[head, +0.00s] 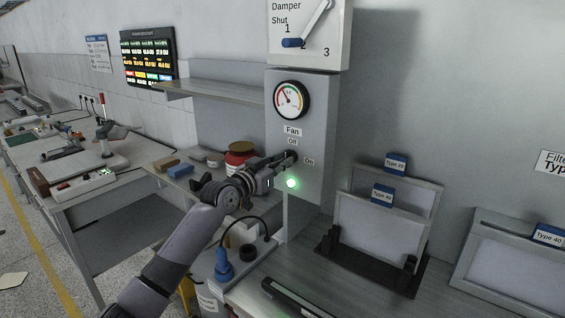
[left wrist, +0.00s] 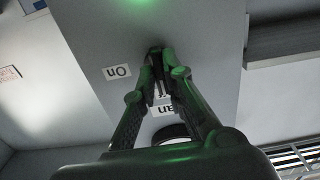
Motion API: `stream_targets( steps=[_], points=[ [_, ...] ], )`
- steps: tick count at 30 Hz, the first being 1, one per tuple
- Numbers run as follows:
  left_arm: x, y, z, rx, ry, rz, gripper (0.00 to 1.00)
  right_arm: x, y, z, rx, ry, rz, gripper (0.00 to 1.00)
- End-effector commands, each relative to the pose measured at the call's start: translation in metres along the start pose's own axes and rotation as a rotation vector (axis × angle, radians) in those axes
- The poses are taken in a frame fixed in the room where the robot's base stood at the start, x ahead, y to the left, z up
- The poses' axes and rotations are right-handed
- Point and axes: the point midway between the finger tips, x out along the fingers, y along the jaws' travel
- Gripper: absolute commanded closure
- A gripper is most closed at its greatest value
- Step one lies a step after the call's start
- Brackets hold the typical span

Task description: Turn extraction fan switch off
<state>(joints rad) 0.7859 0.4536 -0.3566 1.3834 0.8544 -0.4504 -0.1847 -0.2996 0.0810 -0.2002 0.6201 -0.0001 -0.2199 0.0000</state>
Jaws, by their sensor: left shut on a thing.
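The fan switch (head: 292,156) is a small dark knob on the grey control box (head: 312,105), below the labels "Fan" and "Off" and left of the label "On" (head: 309,160). My left gripper (head: 284,160) is at the box with its fingers shut on the knob and covers most of it. In the left wrist view, turned upside down, the fingertips (left wrist: 159,72) close around the dark knob; "On" (left wrist: 117,72) is readable and "Off" is mostly hidden. Which way the knob points I cannot tell. A green lamp (head: 291,183) below the switch is lit. My right gripper is not in view.
A round gauge (head: 291,99) and a damper lever panel (head: 309,35) are above the switch. A shelf (head: 215,89) and a red jar (head: 238,161) are to the left. Filter frames (head: 392,209) stand on the bench to the right.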

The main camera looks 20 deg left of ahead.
Motion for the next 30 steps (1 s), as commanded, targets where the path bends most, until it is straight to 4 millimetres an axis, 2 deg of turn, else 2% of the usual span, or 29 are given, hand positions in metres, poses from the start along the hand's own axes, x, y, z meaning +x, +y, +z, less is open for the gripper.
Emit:
stream_targets(
  steps=[9,10,18,30],
  points=[
    [0.0001,0.0006,0.0015,-0.008,-0.003,0.002,1.00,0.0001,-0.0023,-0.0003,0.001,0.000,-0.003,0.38],
    [0.0001,0.0006,0.0015,-0.008,-0.003,0.002,0.87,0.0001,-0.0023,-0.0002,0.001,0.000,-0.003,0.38],
    [0.0001,0.0003,0.0006,-0.004,-0.001,0.001,0.69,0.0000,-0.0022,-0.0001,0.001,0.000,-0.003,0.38],
    [-0.0060,-0.0003,0.0006,-0.003,0.000,0.000,0.69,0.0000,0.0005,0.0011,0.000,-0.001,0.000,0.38]
  ],
)
